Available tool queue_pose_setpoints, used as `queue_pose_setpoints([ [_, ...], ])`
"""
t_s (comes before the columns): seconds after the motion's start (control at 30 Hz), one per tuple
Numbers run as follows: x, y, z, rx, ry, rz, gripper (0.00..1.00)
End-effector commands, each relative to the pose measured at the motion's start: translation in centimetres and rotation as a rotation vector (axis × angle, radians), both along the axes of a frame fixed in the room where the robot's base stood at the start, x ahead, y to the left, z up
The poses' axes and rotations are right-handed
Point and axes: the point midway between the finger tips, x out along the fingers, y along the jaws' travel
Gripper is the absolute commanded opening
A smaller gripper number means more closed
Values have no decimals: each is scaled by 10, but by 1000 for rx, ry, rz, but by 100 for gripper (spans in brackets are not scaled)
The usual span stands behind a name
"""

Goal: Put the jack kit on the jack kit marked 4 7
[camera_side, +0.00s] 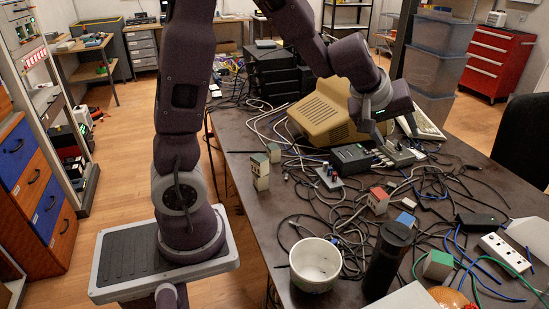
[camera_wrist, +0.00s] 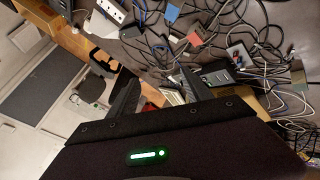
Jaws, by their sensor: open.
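Several small jack kits, pale boxes with coloured faces, are on the table. In the side view, one with a dark green top (camera_side: 260,172) stands upright at the left, its front marked with figures too small to read. A red one (camera_side: 377,201), a blue one (camera_side: 405,220) and a green one (camera_side: 438,264) lie among cables. The red (camera_wrist: 195,39) and blue (camera_wrist: 171,14) ones show in the wrist view. I cannot tell which is marked 4 7. My gripper (camera_side: 395,136) is open and empty, above the cables near a black box.
A beige monitor (camera_side: 325,112) stands behind the black box (camera_side: 351,158). A white tub (camera_side: 315,264), a dark cylinder (camera_side: 388,258) and a power strip (camera_side: 504,252) are at the front. Tangled cables cover much of the table. The table's left side is clearer.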

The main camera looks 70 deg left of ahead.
Motion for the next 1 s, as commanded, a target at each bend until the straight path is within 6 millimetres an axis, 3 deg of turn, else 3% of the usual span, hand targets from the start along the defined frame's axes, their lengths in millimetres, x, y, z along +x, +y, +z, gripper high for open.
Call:
queue_pose_setpoints([
  [0.03,-31,-36,37,5,-29,-183,58],
  [0.07,-56,-56,51,22,-26,-296,58],
  [0.1,-92,-77,64,62,-13,-436,58],
  [0.17,-149,-92,70,147,29,-606,58],
  [0.2,-184,-95,68,210,66,-692,58],
  [0.3,-250,-84,55,356,162,-818,58],
  [0.4,-285,-69,44,447,231,-860,58],
  [0.5,-297,-63,40,476,260,-870,58],
  [1.0,-296,-63,40,475,260,-870,58],
])
